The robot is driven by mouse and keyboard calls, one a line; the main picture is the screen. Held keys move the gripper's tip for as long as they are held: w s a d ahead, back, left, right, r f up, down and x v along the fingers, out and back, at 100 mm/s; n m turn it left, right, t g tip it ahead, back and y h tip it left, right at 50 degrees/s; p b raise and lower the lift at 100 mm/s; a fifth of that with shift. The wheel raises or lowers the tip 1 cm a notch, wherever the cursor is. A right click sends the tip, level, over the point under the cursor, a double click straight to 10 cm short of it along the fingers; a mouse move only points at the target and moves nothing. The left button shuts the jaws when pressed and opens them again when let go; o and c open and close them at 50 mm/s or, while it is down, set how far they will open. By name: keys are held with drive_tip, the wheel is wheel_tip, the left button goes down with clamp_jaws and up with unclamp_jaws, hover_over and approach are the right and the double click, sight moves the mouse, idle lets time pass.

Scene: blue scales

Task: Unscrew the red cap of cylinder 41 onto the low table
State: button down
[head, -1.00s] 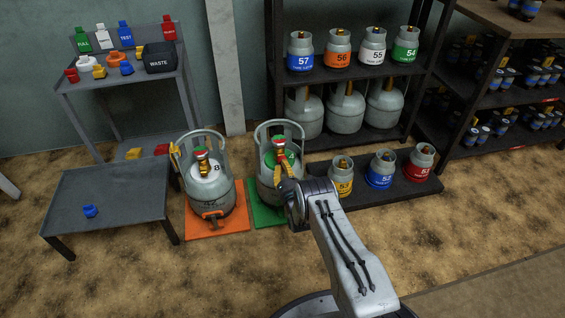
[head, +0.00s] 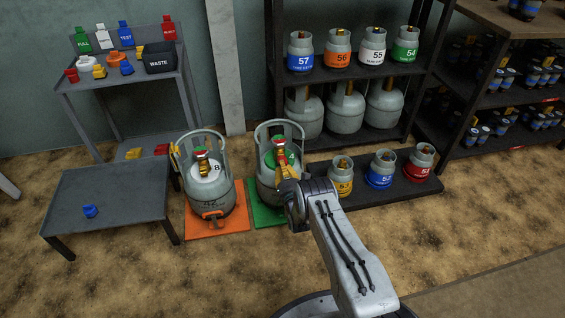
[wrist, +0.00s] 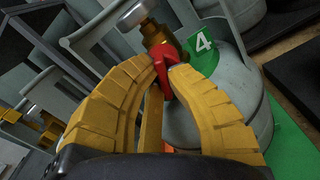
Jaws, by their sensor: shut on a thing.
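The grey cylinder 41 (head: 266,189) stands upright on a green mat, with a collar guard around its brass valve. In the wrist view its green label (wrist: 205,45) shows a 4; the rest of the number is hidden. My gripper (wrist: 166,72) has its yellow fingers closed on the red cap (wrist: 163,62) at the side of the valve. The cap touches or sits at the brass outlet; how far it is threaded cannot be told. The low table (head: 130,194) stands at left, with a small blue cap (head: 90,211) on it.
Cylinder 8 (head: 211,190) stands on an orange mat between the low table and cylinder 41. A low black rack (head: 395,194) with several small cylinders is close at right. A bench (head: 128,77) with caps, tags and a waste bin (head: 160,58) stands behind. Most of the low table's top is bare.

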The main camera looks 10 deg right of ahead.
drive_tip(key=shift+s+d+f, duration=0.15)
drive_tip(key=shift+s+f, duration=0.05)
drive_tip(key=shift+f, duration=0.3)
drive_tip(key=shift+n, duration=0.8)
drive_tip(key=c, duration=1.6)
unclamp_jaws()
drive_tip(key=o, duration=0.3)
drive_tip(key=shift+w+r, duration=0.1)
drive_tip(key=shift+r, duration=0.1)
drive_tip(key=s, duration=1.2)
